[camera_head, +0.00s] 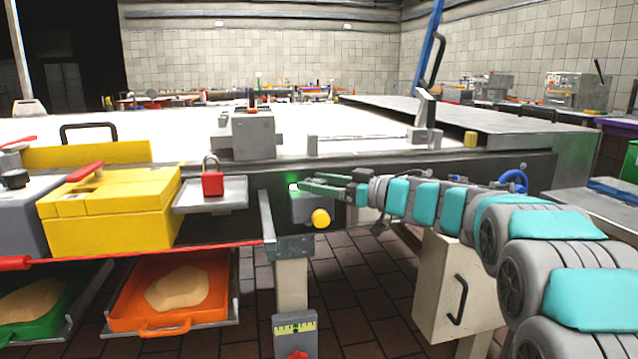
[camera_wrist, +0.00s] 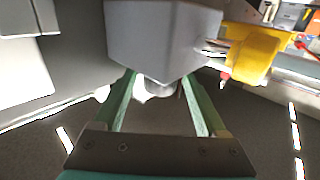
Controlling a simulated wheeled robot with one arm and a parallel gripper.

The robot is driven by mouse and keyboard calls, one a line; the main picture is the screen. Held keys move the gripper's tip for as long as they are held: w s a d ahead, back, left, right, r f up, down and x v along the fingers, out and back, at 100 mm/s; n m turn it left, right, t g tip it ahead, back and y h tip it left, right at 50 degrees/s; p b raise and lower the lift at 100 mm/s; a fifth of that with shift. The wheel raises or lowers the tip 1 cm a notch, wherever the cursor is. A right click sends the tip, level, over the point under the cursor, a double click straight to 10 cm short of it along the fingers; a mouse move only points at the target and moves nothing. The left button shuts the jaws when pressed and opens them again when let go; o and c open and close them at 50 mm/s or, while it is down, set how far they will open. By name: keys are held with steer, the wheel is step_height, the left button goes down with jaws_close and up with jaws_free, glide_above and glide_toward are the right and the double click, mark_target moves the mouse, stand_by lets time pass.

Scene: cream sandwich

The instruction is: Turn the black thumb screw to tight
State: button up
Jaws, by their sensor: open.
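My gripper (camera_head: 306,188) reaches left from the right side, at the front edge of the bench, beside a grey box with a yellow knob (camera_head: 320,218). In the wrist view the two green fingers of my gripper (camera_wrist: 158,86) are apart. The grey box (camera_wrist: 160,38) lies ahead between and above the fingertips, and a pale rounded part (camera_wrist: 157,88) shows under it. I cannot tell whether the fingers touch either. No black thumb screw is clearly visible near the fingers; it may be hidden. A black knob (camera_head: 15,179) sits on a grey unit at the far left; I cannot tell whether it is that screw.
A red padlock (camera_head: 212,183) stands on a small shelf left of my gripper. A yellow box (camera_head: 110,212) stands further left, above an orange tray (camera_head: 150,321). A cream cabinet (camera_head: 445,290) hangs below my arm.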

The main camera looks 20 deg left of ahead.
steer(key=shift+c, duration=0.3)
jaws_close()
steer(key=shift+r, duration=0.1)
stand_by(0.4)
